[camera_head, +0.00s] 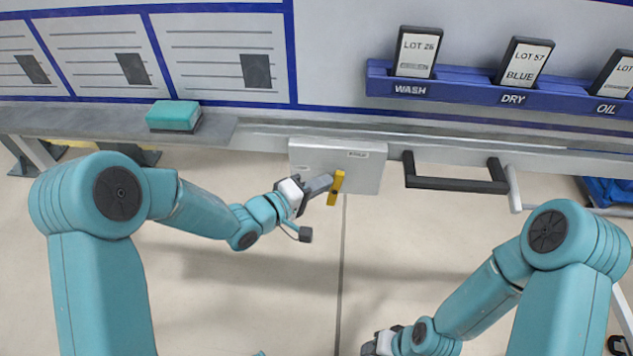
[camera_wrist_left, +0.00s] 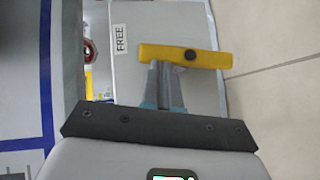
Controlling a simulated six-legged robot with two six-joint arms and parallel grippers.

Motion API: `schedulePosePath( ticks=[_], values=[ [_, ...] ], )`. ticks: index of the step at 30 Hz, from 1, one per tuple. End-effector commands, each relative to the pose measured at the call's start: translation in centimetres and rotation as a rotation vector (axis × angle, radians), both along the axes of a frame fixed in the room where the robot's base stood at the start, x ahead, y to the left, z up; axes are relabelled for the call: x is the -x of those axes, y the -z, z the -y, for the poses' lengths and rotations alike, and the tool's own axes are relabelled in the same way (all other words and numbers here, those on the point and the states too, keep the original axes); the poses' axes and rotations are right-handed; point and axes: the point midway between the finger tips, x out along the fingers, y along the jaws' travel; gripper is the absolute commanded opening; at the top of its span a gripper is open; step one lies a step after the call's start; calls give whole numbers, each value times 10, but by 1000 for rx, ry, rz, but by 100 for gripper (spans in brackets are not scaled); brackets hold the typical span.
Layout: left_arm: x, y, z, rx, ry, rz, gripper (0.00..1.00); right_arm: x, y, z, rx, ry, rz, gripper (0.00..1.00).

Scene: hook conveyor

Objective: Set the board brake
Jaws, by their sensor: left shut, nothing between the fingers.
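The board brake is a yellow lever (camera_head: 337,188) with a dark pivot, on the front of a grey metal box (camera_head: 365,176) under the board's rail. The lever also shows in the left wrist view (camera_wrist_left: 205,56), beside a white label reading FREE (camera_wrist_left: 121,39). My left gripper (camera_head: 328,183) is shut and empty, its tips right at the lever. In the left wrist view its closed fingers (camera_wrist_left: 163,75) meet the lever's edge; I cannot tell whether they touch. My right gripper (camera_head: 380,344) is at the bottom edge, its fingers not clear.
A black handle bar (camera_head: 455,185) hangs right of the box. A teal eraser-like block (camera_head: 173,116) sits on the ledge at left. A blue rack (camera_head: 460,85) holds lot cards above WASH, DRY and OIL. The floor below the box is clear.

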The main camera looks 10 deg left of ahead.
Motion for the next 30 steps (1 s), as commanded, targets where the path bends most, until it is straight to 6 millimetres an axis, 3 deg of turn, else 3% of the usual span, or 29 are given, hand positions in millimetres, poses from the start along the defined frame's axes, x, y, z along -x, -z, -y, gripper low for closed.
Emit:
schedulePosePath(
  ticks=[6, 20, 23, 30],
  values=[
    [0, -11, 10, -175, 3, 1, 0, 0, -19, 0, 0, 0, 0, 49],
    [1, -16, 33, -610, 5, -1, 0, 0, -34, 0, 0, 0, 0, 49],
    [1, -19, 38, -705, 4, -4, 0, 0, -51, 0, 0, 0, 0, 49],
    [1, -22, 50, -932, 5, -4, 0, 0, -111, 0, 0, 0, 0, 49]
  ],
)
